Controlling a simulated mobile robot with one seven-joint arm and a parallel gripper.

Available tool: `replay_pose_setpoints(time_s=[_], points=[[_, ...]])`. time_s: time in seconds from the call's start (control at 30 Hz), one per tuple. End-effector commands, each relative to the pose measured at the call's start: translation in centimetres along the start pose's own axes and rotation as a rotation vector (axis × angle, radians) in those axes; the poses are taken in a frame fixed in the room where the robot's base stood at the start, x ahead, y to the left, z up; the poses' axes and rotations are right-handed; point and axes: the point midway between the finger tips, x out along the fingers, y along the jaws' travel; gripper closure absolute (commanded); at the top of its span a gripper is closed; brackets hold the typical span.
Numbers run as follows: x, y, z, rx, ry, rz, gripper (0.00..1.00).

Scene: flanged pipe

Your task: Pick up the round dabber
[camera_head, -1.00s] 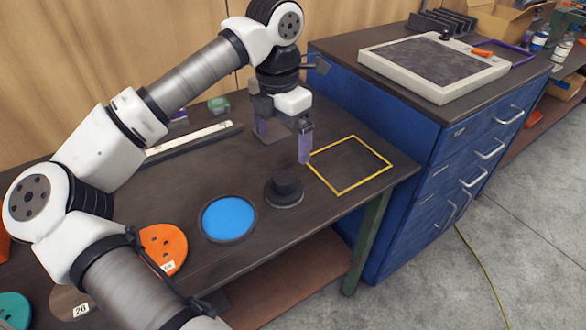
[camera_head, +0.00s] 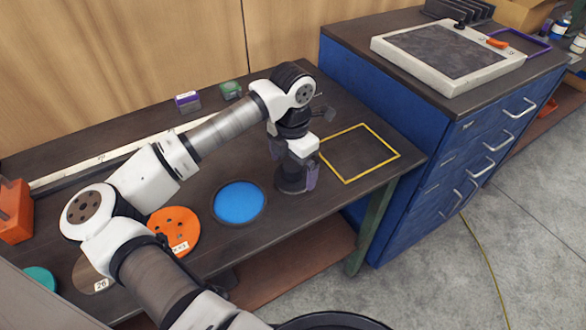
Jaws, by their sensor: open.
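The round dabber (camera_head: 289,185), dark with a wide round base and a knob on top in the earlier view, stands on the dark bench to the right of the blue disc. My gripper (camera_head: 294,170) is lowered over it, with one purple finger at its right side and the other at its upper left. The jaws are open. The knob is mostly hidden behind the gripper, and I cannot tell whether the fingers touch it.
The blue disc (camera_head: 239,202) lies close on the left, with an orange holed disc (camera_head: 175,230) beyond it. A yellow square outline (camera_head: 398,154) marks bare bench on the right. A blue drawer cabinet (camera_head: 440,165) stands beyond the bench's right end.

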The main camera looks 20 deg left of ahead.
Motion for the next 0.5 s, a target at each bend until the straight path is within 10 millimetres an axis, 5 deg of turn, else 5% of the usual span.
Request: replay_pose_setpoints(time_s=[0.37, 0.5], points=[[1.7, 0.0, -0.1, 0.000, 0.000, 0.001, 0.00], [1.7, 0.0, -0.1, 0.000, 0.000, 0.001, 0.16]])
